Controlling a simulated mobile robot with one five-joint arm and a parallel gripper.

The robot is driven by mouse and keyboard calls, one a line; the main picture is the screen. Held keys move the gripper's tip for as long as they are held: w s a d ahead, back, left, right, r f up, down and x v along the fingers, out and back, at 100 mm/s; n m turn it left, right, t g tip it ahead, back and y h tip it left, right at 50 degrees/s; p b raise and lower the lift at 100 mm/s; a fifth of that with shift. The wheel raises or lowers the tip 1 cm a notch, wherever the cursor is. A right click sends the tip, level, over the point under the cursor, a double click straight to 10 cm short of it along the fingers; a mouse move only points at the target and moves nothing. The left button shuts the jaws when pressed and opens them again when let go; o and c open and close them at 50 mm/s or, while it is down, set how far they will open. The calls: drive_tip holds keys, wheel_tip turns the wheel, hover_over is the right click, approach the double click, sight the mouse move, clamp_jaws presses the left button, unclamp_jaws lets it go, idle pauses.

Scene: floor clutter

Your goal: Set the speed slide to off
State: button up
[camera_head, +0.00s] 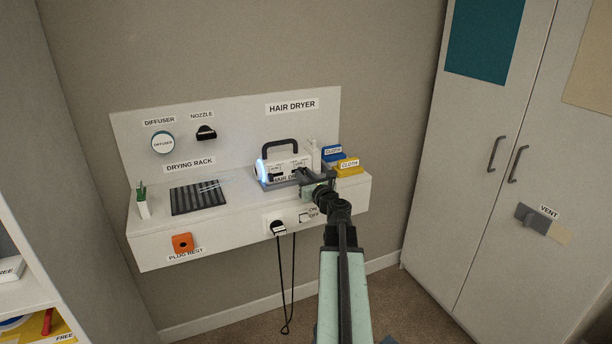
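The hair dryer (264,172) lies in a grey tray on the white shelf, under the HAIR DRYER sign. It has a white body, a dark handle loop above it and a blue-white glow at its left end. Small dark controls with tiny labels show on its front. I cannot tell which is the speed slide or how it is set. My gripper (314,181) is at the right part of the dryer, in front of it, and hides some of it. Its fingers are too small and dark to tell their opening or any contact.
A black plug (278,227) with a hanging cord sits on the shelf front beside an ON/OFF switch (305,217). A drying rack (198,197) lies left of the dryer. Blue and yellow boxes (348,167) stand close on the right. A tall cabinet (480,200) is farther right.

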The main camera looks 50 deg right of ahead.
clamp_jaws()
idle(1.0)
drive_tip(key=shift+w+a, duration=0.25)
drive_tip(key=shift+a, duration=0.4)
drive_tip(key=shift+w+a, duration=0.25)
drive_tip(key=shift+a, duration=0.35)
drive_tip(key=o, duration=0.5)
unclamp_jaws()
drive_tip(key=shift+d, duration=0.1)
